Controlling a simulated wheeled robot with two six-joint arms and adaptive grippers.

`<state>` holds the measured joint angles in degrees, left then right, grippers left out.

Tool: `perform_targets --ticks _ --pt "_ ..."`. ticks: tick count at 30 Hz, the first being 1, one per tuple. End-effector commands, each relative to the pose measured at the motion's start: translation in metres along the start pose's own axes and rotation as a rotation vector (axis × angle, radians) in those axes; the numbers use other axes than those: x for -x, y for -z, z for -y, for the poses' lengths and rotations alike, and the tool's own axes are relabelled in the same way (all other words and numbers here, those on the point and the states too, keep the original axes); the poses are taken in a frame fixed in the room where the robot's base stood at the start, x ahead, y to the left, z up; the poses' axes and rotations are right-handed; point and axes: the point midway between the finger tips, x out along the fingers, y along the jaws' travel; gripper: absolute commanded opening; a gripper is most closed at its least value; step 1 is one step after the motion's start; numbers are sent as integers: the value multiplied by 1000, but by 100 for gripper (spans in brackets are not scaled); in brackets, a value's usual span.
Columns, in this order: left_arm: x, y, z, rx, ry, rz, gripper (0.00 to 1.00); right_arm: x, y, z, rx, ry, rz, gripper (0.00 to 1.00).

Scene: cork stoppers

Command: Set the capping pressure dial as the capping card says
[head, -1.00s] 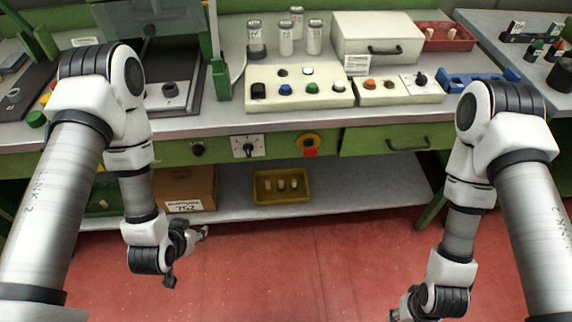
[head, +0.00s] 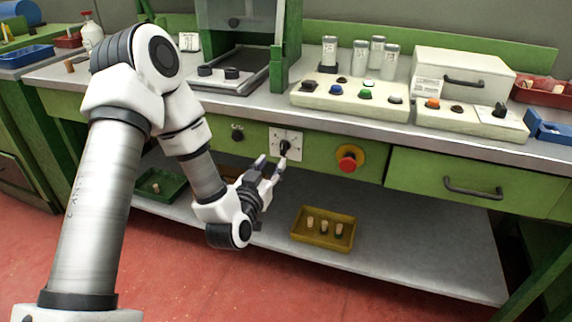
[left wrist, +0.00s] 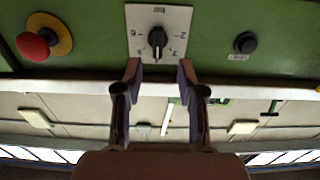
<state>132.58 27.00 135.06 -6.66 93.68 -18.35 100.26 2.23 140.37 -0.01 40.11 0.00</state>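The dial (head: 285,146) is a black knob on a white square plate on the green front panel below the worktop. In the left wrist view the dial (left wrist: 158,38) appears upside down, with small numbers around it; I cannot surely tell its setting. My left gripper (head: 272,165) is open and empty, just in front of and below the dial. In the left wrist view its fingers (left wrist: 160,70) stand apart, one on each side below the knob, not visibly touching it. A printed white card (head: 428,87) stands by the control boxes; its text is too small to read. My right gripper is out of view.
A red stop button (head: 348,159) on yellow is right of the dial; a small black knob (head: 237,133) is left. A drawer (head: 470,182) is further right. A yellow tray (head: 323,243) with stoppers sits on the shelf below. Button boxes (head: 350,98) stand on the worktop.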

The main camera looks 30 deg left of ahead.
Motion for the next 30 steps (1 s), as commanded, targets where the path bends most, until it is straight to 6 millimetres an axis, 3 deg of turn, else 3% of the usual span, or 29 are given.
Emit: perform_targets --ticks 12,20,21,24,30 --pt "-69 1 -1 -2 -1 -1 40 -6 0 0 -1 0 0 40" --pt "-74 1 -1 -1 -1 2 40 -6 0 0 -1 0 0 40" --pt "-74 1 -1 -1 -1 2 36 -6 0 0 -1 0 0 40" --pt "-74 1 -1 -1 -1 2 1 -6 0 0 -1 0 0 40" --pt "-74 1 -1 0 -1 2 0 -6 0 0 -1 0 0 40"
